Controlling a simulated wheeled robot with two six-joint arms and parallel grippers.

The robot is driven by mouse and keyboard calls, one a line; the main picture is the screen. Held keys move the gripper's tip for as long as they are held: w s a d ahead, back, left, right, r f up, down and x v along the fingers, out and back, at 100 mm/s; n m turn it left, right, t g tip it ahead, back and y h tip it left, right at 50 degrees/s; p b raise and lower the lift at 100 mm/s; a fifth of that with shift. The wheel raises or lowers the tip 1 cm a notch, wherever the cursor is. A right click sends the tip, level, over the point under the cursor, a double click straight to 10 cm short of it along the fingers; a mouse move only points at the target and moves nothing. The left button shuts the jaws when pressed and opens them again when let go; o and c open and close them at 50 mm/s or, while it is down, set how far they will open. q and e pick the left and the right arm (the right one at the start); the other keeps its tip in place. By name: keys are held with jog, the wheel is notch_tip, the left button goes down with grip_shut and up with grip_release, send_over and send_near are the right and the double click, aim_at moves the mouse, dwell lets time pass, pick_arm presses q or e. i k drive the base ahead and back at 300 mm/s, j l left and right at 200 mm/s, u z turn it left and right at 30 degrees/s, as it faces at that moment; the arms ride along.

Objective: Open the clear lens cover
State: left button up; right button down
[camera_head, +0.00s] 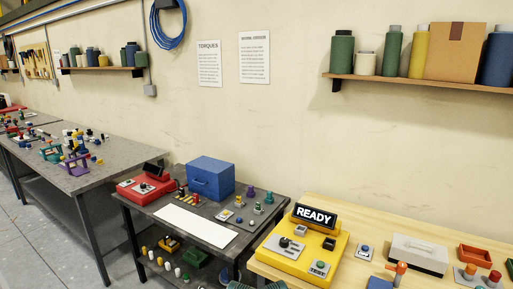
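I cannot make out a clear lens cover in the head view. A yellow test unit (285,262) with a black READY sign (315,216) stands on the light wooden bench at the lower right. It carries a dark knob, black switch parts and a green TEST button (319,267). A red unit (146,188) with a dark tilted panel stands on the grey table left of it. No gripper of mine shows clearly. Dark ribbed shapes are cut off by the bottom edge, and I cannot tell what they are.
A blue toolbox (210,177) and a white sheet (196,226) lie on the grey table among small coloured parts. The wooden bench (382,232) holds a grey lidded case (418,254), an orange tray (475,256) and an orange-handled part (398,271). More grey workbenches stand left.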

aim_at(431, 255)
jog(key=z, duration=1.3)
